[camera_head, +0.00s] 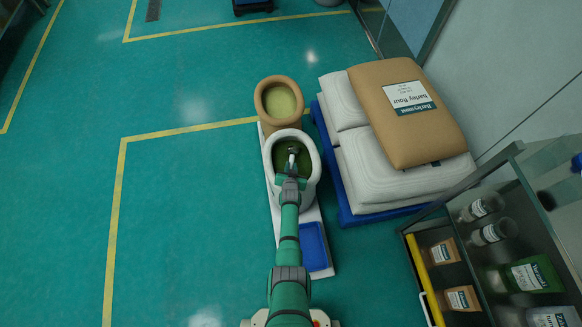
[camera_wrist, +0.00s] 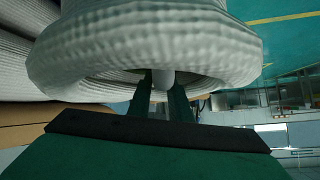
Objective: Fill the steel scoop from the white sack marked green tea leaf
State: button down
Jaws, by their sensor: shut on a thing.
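The open white sack (camera_head: 313,172) stands upright on a low white platform, with dark green leaf inside its rolled rim. Its label does not show. My gripper (camera_head: 291,176) reaches over the near rim into the sack mouth. It is shut on the steel scoop (camera_head: 293,157), of which a small pale part shows against the leaf. The scoop's bowl and its load cannot be made out. In the wrist view the white rim (camera_wrist: 150,45) fills the upper part, and the grey scoop handle (camera_wrist: 163,83) sits between my two dark fingers.
A tan open sack (camera_head: 264,104) with yellowish contents stands just behind. A blue tray (camera_head: 314,246) lies on the platform in front. A blue pallet (camera_head: 345,216) with stacked sacks is at the right, and a shelf cart (camera_head: 413,240) at lower right. Floor at left is clear.

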aim_at(292, 162)
jog(key=shift+f, duration=0.3)
jog(key=shift+w+d, duration=0.1)
jog(key=shift+w, duration=0.9)
jog(key=shift+w, duration=0.35)
jog(key=shift+w, duration=0.3)
dwell(0.3)
jog(key=shift+s+f, duration=0.1)
jog(key=shift+s, duration=0.15)
jog(key=shift+s, duration=0.3)
jog(key=shift+s, duration=0.15)
jog(key=shift+s, duration=0.3)
jog(key=shift+s, duration=0.5)
